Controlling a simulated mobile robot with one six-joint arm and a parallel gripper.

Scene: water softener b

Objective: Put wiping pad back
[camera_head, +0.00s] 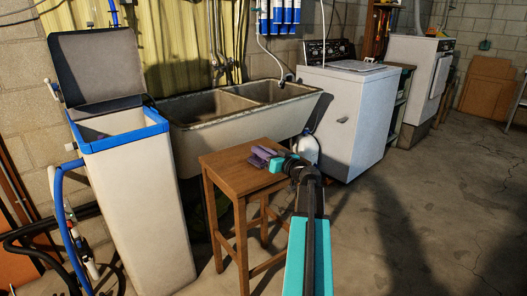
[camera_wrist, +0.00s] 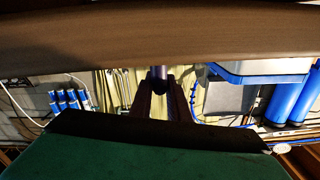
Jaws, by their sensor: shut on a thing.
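My gripper (camera_head: 268,158) is over the top of the small wooden stool (camera_head: 225,160), toward its right back side. It is shut on a small dark purple thing, which I take to be the wiping pad (camera_head: 258,153); its shape is hard to make out. In the wrist view, which is upside down, my gripper (camera_wrist: 160,82) has its two dark fingers around a small dark piece, the wiping pad (camera_wrist: 158,73). The stool's wooden edge (camera_wrist: 160,35) spans the top there. Whether the pad touches the stool I cannot tell.
The tall water softener (camera_head: 140,205) with blue rim and raised lid (camera_head: 97,65) stands left of the stool. A double sink (camera_head: 215,125) is behind it. A white washer (camera_head: 345,115) and a white bottle (camera_head: 306,149) are to the right. The right floor is clear.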

